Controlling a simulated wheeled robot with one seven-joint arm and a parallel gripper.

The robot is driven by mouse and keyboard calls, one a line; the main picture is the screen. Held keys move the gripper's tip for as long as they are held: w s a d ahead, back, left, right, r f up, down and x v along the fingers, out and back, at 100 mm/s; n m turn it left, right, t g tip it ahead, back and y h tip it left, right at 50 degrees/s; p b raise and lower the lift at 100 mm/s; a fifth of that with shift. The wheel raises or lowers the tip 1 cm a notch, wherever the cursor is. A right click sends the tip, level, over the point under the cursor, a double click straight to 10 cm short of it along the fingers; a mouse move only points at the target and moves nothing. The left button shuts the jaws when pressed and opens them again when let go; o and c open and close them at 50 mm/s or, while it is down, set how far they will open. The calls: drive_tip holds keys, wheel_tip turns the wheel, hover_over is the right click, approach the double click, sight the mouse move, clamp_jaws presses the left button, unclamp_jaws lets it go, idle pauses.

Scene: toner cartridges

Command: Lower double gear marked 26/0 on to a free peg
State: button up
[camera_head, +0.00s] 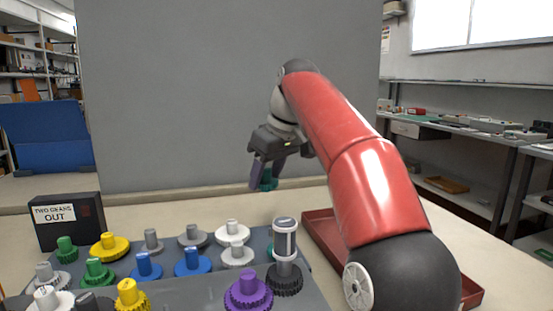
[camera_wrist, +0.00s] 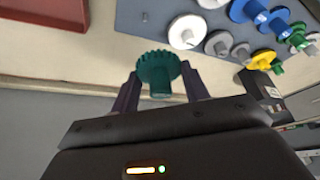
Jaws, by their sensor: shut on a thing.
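My gripper (camera_head: 266,182) is shut on a teal double gear (camera_wrist: 158,68) and holds it in the air beyond the far edge of the grey peg board (camera_head: 205,268). In the wrist view the gear sits between the two purple fingers (camera_wrist: 160,92), its toothed wheel toward the board and its narrower hub toward the palm. In the head view the gear is mostly hidden by the fingers. I cannot read its marking. In the wrist view a small bare peg (camera_wrist: 145,17) stands on the board, apart from the gear.
Several white, blue, yellow, green, grey and purple (camera_head: 248,290) gears occupy the board. A tall grey-and-clear cylinder (camera_head: 285,240) stands over a dark gear at its right. A black box (camera_head: 70,222) reading "TWO GEARS OUT" is left; a red tray (camera_head: 322,240) is right, partly behind my arm.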

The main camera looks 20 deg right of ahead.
sight(265, 234)
drive_tip(key=shift+w+d+f, duration=0.5)
drive_tip(key=shift+w+f, duration=0.05)
drive_tip(key=shift+f, duration=0.25)
drive_tip(key=shift+f+b, duration=1.35)
drive_tip(key=shift+f, duration=0.5)
drive_tip(key=shift+f, duration=0.15)
drive_tip(key=shift+f+b, duration=1.15)
drive_tip(key=shift+f, duration=0.75)
drive_tip(key=shift+f+b, duration=0.5)
drive_tip(key=shift+f, duration=0.8)
idle(0.6)
idle(0.3)
drive_tip(key=o, duration=1.1)
drive_tip(key=shift+c, duration=0.2)
drive_tip(key=p+v, duration=0.2)
drive_tip(key=v, duration=0.5)
drive_tip(key=shift+s+r, duration=0.15)
drive_tip(key=shift+r, duration=0.25)
